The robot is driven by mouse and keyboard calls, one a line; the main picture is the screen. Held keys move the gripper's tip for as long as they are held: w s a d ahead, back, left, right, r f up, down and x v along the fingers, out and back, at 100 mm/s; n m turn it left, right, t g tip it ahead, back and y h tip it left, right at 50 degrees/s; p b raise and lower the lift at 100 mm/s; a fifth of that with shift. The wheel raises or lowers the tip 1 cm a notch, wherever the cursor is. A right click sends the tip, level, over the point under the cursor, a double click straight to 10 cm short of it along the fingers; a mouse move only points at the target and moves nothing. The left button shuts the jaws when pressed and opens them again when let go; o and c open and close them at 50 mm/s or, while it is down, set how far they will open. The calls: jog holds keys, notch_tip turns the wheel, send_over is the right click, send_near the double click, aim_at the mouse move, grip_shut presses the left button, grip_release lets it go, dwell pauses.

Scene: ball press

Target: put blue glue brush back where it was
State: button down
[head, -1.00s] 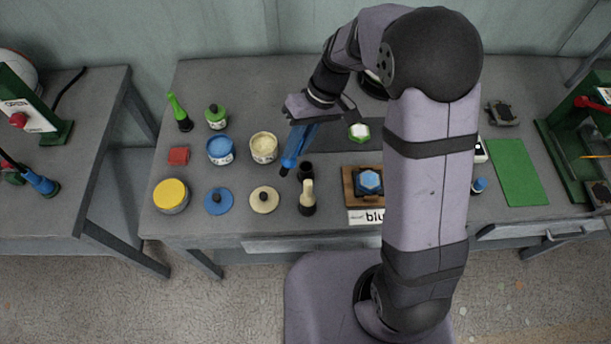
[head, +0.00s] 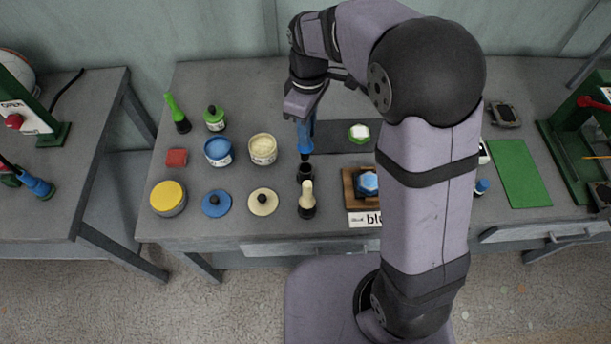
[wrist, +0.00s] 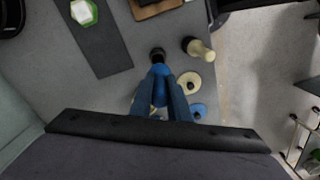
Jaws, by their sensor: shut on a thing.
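My gripper (head: 303,112) is shut on the blue glue brush (head: 305,136). The brush hangs upright with its dark tip down. Its tip is just above or at the mouth of an empty-looking black holder (head: 305,170); I cannot tell whether it has entered. In the wrist view the blue brush (wrist: 160,85) lies between my fingers, with the black holder (wrist: 157,54) just beyond its end. A cream brush (head: 307,196) stands in its own black holder right in front. A green brush (head: 176,112) stands in a holder at the back left.
An open blue glue pot (head: 218,152) and open cream pot (head: 262,149) stand left of the brush. Their blue lid (head: 216,203) and cream lid (head: 263,202) lie in front. A wooden block (head: 350,196) with a blue-topped piece stands to the right.

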aim_at(307, 155)
jog(key=shift+f+p, duration=1.3)
jog(key=shift+f, duration=3.7)
jog(key=shift+f, duration=0.1)
jog(key=c, duration=1.7)
grip_release()
notch_tip(307, 155, up, 12)
jog(key=b, duration=0.3)
